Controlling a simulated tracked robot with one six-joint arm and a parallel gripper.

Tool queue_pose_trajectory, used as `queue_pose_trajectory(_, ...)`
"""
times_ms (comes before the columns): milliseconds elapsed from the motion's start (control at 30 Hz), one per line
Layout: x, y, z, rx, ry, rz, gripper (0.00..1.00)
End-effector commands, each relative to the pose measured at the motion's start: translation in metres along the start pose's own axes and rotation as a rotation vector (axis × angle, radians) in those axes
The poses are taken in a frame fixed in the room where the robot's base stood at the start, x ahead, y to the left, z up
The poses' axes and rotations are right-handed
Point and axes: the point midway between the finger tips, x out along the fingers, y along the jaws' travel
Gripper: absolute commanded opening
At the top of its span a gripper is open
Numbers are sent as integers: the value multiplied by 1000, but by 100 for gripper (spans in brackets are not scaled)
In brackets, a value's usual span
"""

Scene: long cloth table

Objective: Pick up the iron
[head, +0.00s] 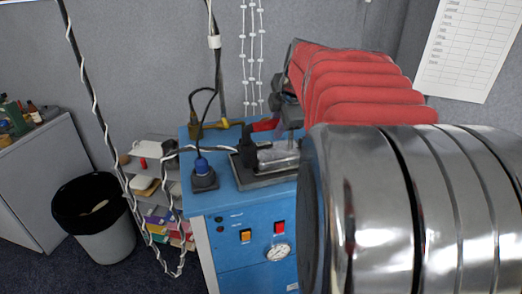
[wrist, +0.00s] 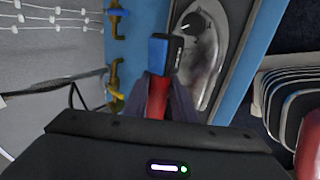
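The iron (head: 278,155) has a shiny metal body and a red handle, and sits on a dark rest on top of the blue cabinet. In the wrist view its metal body (wrist: 208,50) lies on a grey tray, and its red handle with a blue end runs between my two fingers. My gripper (wrist: 158,88) has one finger on each side of the handle. Whether the fingers press on it cannot be made out. In the head view my gripper (head: 288,112) is at the handle, and my arm hides part of the iron's right side.
The blue cabinet (head: 232,235) has switches and a gauge on its front. Brass pipe fittings (head: 215,124) and a black cable with a blue plug (head: 202,165) are beside the iron. A shelf of coloured items (head: 160,215), a black-lined bin (head: 92,205) and a grey cabinet (head: 35,180) stand left.

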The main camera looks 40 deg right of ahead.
Motion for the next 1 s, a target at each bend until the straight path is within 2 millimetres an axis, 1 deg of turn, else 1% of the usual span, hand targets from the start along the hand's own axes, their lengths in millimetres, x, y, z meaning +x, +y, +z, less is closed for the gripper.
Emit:
queue_pose_trajectory(33,0,0,0,0,0,-1,19)
queue_pose_trajectory(67,0,0,0,0,0,-1,17)
queue_pose_trajectory(300,0,-1,0,0,1,-3,0)
queue_pose_trajectory(800,-2,1,0,-1,-1,1,0)
queue_pose_trajectory(1000,-13,10,0,-1,-1,5,0)
